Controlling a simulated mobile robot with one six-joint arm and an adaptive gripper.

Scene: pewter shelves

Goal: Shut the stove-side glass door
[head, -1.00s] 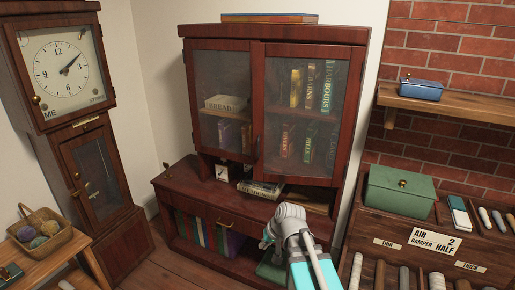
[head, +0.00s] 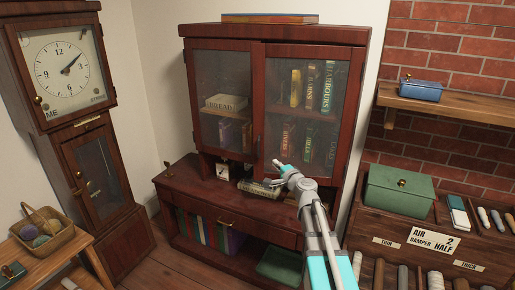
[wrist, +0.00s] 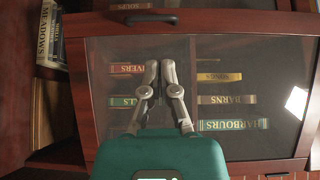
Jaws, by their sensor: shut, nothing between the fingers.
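The dark red-brown cabinet (head: 315,35) has two glass doors. The right-hand glass door (head: 328,130), nearer the brick wall, seems to stand slightly ajar, though the gap is hard to judge. It fills much of the wrist view (wrist: 200,65), with books behind the glass. Its dark handle (wrist: 150,18) is at the top of that view. The left glass door (head: 222,75) looks closed. My gripper (head: 277,163) is in front of the right door's lower part. Its fingers (wrist: 160,62) are together and empty before the glass; contact cannot be told.
Books (head: 260,187) lie on the ledge below the doors, beside a small clock (head: 222,171). A green box (head: 400,191) stands on the right-hand rack. A tall clock (head: 65,70) stands at left. Floor shows between the tall clock and the cabinet.

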